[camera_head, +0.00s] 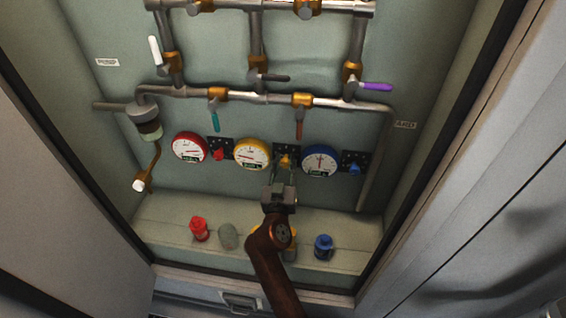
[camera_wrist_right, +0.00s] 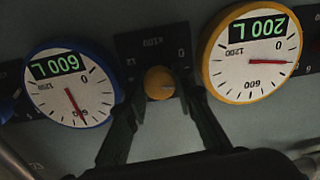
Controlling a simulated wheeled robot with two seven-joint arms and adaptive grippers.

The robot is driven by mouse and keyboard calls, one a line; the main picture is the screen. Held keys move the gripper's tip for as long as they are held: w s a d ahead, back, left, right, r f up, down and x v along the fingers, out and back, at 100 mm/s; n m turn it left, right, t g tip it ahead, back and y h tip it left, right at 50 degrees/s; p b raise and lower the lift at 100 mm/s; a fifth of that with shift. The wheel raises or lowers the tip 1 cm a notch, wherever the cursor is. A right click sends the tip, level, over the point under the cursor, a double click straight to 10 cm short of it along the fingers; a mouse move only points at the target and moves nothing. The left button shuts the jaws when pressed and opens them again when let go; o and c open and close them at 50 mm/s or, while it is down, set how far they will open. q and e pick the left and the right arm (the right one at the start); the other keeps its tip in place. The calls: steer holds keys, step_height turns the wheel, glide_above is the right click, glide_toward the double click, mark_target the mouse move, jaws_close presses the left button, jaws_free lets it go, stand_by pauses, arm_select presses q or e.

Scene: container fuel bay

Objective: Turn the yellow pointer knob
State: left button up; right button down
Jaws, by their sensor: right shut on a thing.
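The yellow pointer knob (camera_head: 285,161) sits on a small black plate between the yellow gauge (camera_head: 252,153) and the blue gauge (camera_head: 319,160). In the right wrist view the knob (camera_wrist_right: 160,83) shows as a round yellow piece on its dark plate (camera_wrist_right: 152,48). My right gripper (camera_head: 284,172) is at the knob, with one finger on each side, and is shut on it. In the wrist view the two fingertips (camera_wrist_right: 160,88) flank the knob. The yellow gauge (camera_wrist_right: 250,55) reads 200 L on its display. My left gripper is in neither view.
A red gauge (camera_head: 190,148) with a red knob (camera_head: 218,155) is at left; a blue knob (camera_head: 354,168) is at right. Pipes with valve levers run above.

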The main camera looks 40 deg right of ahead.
mark_target(286, 130)
stand_by(0.4)
steer(key=c, duration=1.6)
jaws_free()
step_height(286, 130, up, 10)
steer(key=shift+r, duration=0.1)
